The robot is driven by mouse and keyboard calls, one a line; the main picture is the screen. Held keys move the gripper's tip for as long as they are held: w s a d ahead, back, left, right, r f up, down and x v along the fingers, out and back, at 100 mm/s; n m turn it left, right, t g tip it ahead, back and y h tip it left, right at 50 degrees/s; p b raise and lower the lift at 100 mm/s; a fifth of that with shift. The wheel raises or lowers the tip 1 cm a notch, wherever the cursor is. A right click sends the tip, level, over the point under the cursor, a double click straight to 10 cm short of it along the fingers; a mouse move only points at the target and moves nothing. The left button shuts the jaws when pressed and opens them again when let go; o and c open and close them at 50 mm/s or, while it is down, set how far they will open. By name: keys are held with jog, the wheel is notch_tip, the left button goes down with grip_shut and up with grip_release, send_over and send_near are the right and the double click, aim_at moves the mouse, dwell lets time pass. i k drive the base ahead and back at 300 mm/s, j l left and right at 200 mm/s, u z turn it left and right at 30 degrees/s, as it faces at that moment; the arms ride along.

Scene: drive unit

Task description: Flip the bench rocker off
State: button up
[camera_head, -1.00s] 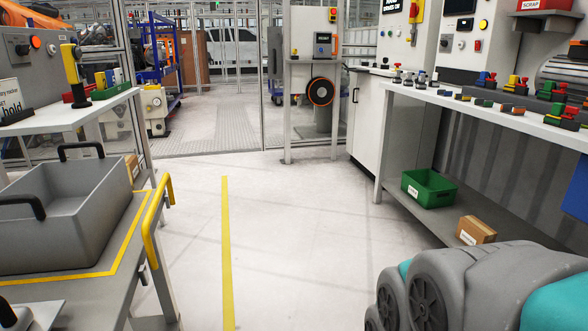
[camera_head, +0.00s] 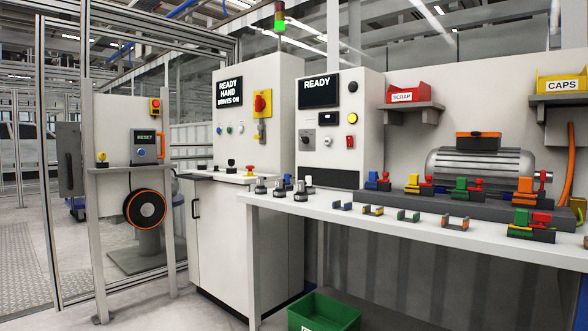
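The white bench control box (camera_head: 341,165) stands at the back left end of the white workbench (camera_head: 400,225). Its dark screen (camera_head: 320,91) reads READY. My gripper is not in view.
A taller white cabinet (camera_head: 205,235) with a READY HAND DRIVES ON screen stands left of the box. Small knobs, brackets and coloured clamps line the bench. A green bin (camera_head: 322,312) is below. Open floor shows at far left.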

aim_at(349, 138)
jog(key=i+j+z, duration=0.55)
jog(key=j, duration=0.2)
jog(key=i+j+z, duration=0.15)
jog(key=i, duration=0.5)
